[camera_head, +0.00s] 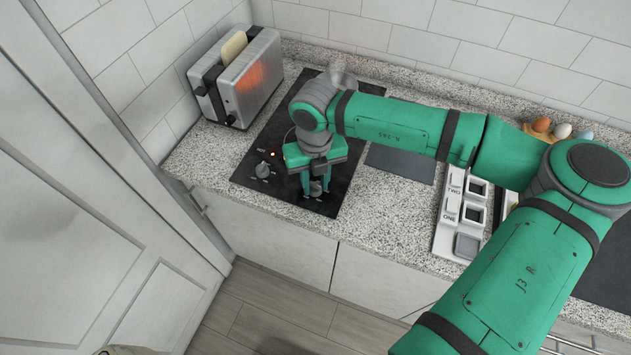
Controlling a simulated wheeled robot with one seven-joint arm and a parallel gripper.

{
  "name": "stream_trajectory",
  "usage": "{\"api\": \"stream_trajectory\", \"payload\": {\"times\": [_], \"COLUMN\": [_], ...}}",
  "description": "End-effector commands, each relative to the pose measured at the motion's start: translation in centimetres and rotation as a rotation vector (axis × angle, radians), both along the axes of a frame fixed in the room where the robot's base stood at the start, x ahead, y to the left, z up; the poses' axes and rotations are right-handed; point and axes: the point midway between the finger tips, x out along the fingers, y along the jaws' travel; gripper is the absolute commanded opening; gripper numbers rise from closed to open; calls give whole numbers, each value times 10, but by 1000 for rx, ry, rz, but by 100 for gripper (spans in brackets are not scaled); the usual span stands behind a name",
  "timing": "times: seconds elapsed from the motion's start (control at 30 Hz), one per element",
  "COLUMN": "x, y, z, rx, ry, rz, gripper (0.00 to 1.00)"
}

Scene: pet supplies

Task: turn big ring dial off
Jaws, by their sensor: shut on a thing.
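A black cooktop (243,178) is set in the speckled counter. Two grey dials stand near its front edge. The left dial (263,170) is free, and a small orange light glows just above it. My arm covers much of the cooktop's back right.
A silver toaster (243,80) with bread in it and an orange glow on its side stands at the back left. A white panel (448,235) with square switches is at the right. Several eggs (541,125) sit at the back right. Bare counter lies left of the cooktop.

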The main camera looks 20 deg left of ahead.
Motion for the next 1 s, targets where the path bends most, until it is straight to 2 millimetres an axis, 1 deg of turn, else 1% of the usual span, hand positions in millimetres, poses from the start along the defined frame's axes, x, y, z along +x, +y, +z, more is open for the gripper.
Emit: {"api": "stream_trajectory", "payload": {"times": [1.0], "x": [0], "y": [0], "z": [1], "rx": [0], "ry": [-1], "rz": [965], "gripper": [4]}}
